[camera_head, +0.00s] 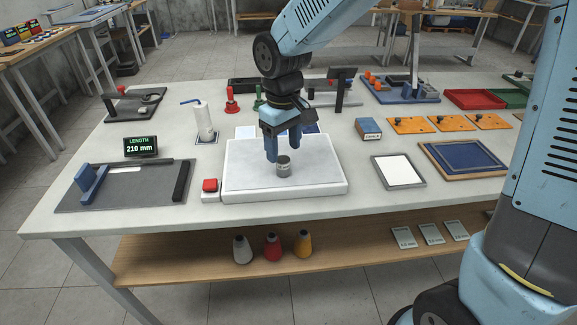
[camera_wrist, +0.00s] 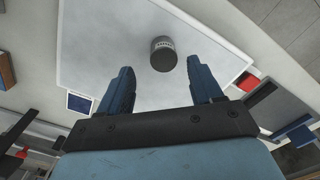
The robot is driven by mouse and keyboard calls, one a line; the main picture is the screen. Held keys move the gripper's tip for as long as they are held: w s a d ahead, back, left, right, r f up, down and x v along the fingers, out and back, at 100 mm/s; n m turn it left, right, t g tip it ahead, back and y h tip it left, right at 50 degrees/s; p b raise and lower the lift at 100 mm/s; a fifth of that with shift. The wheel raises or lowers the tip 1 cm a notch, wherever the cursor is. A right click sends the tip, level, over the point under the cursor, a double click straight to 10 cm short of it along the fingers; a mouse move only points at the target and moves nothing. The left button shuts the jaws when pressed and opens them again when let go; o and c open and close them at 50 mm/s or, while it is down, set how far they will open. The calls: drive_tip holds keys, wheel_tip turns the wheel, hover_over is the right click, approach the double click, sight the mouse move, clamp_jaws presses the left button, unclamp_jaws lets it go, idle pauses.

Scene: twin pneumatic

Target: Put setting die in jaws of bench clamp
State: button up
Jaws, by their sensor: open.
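A small grey cylinder with a light label band, seemingly the setting die (camera_head: 283,170), stands upright on the white slab (camera_head: 240,186). It also shows in the wrist view (camera_wrist: 163,58), just beyond the fingertips and roughly in line with the gap between them. My gripper (camera_head: 283,155) is open and empty, pointing down over the slab. Its blue fingers (camera_wrist: 158,70) are apart in the wrist view, with nothing between them; whether either touches the cylinder I cannot tell. I cannot tell for certain which fixture is the bench clamp.
A red button box (camera_head: 210,187) sits at the slab's left. A grey board with a blue upright (camera_head: 88,180) and a "LENGTH 210 mm" display (camera_head: 141,146) are further left. A white bottle (camera_head: 203,120) stands behind. A framed white panel (camera_head: 398,171) and orange plates (camera_head: 410,125) lie right.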

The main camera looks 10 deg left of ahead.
sight(282, 158)
drive_tip(key=shift+s+a+f, duration=0.1)
drive_tip(key=shift+a+f, duration=0.05)
drive_tip(key=shift+f, duration=2.4)
drive_tip(key=shift+c, duration=0.4)
clamp_jaws()
